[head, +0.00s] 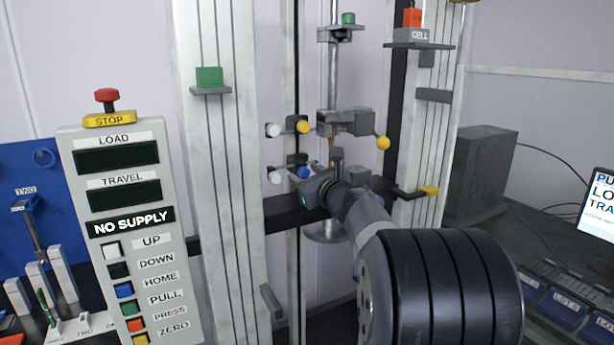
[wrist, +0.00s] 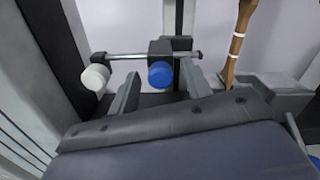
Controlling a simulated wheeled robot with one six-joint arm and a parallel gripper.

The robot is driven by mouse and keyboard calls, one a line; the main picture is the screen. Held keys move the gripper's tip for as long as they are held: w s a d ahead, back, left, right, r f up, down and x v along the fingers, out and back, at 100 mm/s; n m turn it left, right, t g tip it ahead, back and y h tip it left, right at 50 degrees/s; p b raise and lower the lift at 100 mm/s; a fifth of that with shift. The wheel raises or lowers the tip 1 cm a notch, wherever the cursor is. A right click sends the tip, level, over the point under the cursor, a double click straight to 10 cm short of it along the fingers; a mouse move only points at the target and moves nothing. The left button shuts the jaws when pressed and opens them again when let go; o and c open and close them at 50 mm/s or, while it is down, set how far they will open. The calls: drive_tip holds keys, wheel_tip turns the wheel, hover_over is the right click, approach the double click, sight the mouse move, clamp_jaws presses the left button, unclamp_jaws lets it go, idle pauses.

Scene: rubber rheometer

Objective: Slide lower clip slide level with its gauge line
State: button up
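The lower clip slide (wrist: 180,44) is a dark block on a thin horizontal rod, with a blue knob (wrist: 161,74) in front and a white knob (wrist: 96,77) at the left end. In the head view the blue knob (head: 304,172) is just beyond my gripper (head: 312,182). In the wrist view my gripper (wrist: 160,73) is open, one finger on each side of the blue knob, with small gaps visible. The line appears somewhat above the rod, but the angled view hides the exact level.
The upper clip slide's yellow knob (head: 302,127) and white knob (head: 272,130) sit above. The upper grip (head: 346,122) has a yellow ball handle (head: 383,143). Frame columns (head: 222,200) flank the area. The control panel (head: 130,235) at left reads NO SUPPLY.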

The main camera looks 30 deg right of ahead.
drive_tip(key=shift+s+d+f, duration=0.1)
drive_tip(key=shift+s, duration=0.4)
drive_tip(key=s+b, duration=0.2)
drive_tip(key=s, duration=0.8)
drive_tip(key=shift+w+d, duration=0.1)
drive_tip(key=shift+w, duration=0.05)
drive_tip(key=w+p, duration=0.2)
drive_tip(key=w, duration=0.8)
drive_tip(key=shift+w+f+b, duration=0.45)
drive_tip(key=shift+f+b, duration=0.1)
drive_tip(key=shift+f, duration=0.25)
drive_tip(key=shift+s+f, duration=0.1)
drive_tip(key=shift+f, duration=0.3)
